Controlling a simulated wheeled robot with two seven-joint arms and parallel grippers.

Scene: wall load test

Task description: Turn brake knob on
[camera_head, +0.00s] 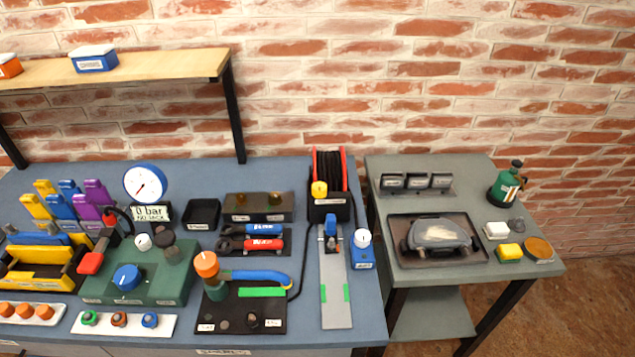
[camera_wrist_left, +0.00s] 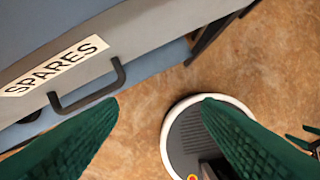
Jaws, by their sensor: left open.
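No label that reads "brake" is legible, so I cannot tell which knob is the brake knob. In the head view a blue box with a round white knob (camera_head: 362,237) stands at the right end of the blue bench. A large blue knob (camera_head: 127,277) with a white mark sits on a green box (camera_head: 170,287) at the left. My right gripper is not in view.
A drawer labelled SPARES (camera_wrist_left: 55,66) with a black handle (camera_wrist_left: 88,92) is close to the left fingers. The bench (camera_head: 290,172) is crowded with tools, a gauge (camera_head: 145,183) and trays. A grey side table (camera_head: 405,277) stands at the right.

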